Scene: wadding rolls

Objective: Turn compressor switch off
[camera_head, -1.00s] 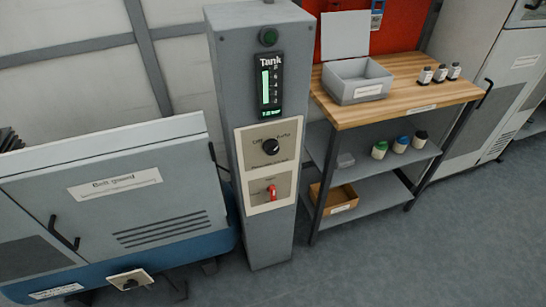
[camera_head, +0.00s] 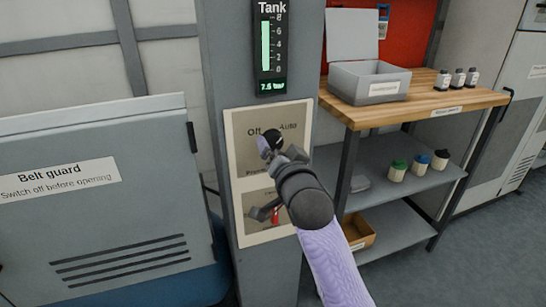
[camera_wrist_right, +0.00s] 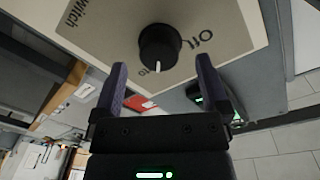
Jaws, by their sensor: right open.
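The compressor switch is a round black knob on a beige plate of the grey post. In the head view the knob (camera_head: 264,146) is partly covered by my right gripper (camera_head: 275,150). In the right wrist view the black knob (camera_wrist_right: 160,44) shows clearly. Its white mark points down in the picture, towards a partly hidden label and away from "Off" at its right. My right gripper (camera_wrist_right: 160,80) is open, with its two purple-grey fingers apart and nothing between them; the knob lies just beyond the tips. Contact cannot be told. My left gripper is out of view.
A red lever (camera_head: 276,216) on the lower plate is partly behind my right arm. The tank gauge (camera_head: 270,48) above reads about 7.5 bar. A belt guard (camera_head: 90,210) stands left. A wooden-topped bench (camera_head: 440,101) with a grey box (camera_head: 370,84) stands right.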

